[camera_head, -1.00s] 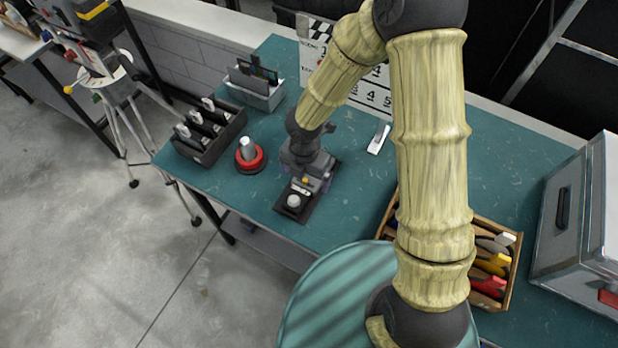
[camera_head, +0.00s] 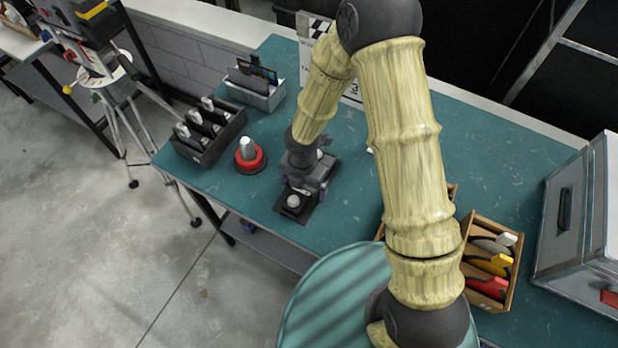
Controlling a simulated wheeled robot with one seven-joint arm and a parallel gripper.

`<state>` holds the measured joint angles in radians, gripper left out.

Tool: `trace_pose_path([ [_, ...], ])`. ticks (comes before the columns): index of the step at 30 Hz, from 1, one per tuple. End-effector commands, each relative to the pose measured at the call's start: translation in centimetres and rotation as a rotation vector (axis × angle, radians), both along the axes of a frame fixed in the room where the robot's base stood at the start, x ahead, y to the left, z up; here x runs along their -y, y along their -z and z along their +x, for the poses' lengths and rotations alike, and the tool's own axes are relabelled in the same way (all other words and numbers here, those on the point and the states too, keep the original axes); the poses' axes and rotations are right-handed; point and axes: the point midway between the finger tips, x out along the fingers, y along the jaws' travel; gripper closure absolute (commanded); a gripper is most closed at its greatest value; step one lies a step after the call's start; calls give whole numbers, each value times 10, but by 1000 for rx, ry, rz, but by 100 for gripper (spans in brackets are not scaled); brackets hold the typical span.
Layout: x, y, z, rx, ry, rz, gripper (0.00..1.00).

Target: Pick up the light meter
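What looks like the light meter (camera_head: 293,201), a dark body with a small white dome, lies on a dark mat or tray (camera_head: 281,209) near the front edge of the teal table. My gripper (camera_head: 300,188) points down over it, at its far end. The wrist and gripper body hide the rest of the light meter. The fingers are too small and covered to show whether they are open or shut, or whether they touch it.
A black divided rack (camera_head: 210,150) and a grey bin (camera_head: 262,97) lie further left and back. A wooden tool box (camera_head: 505,275) and metal case (camera_head: 575,215) stand right.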

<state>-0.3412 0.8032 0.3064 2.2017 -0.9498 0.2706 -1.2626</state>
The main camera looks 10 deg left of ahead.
Motion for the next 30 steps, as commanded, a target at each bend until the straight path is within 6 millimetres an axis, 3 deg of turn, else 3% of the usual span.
trace_pose_path([
  [1, 0, 0, 0, 0, 0, 0, 15],
  [6, 0, 0, 0, 0, 0, 0, 49],
  [9, 0, 0, 0, 0, 0, 1, 64],
  [20, 0, -12, 1, 2, 2, 1, 64],
  [30, 0, -75, 1, 3, 3, 2, 64],
])
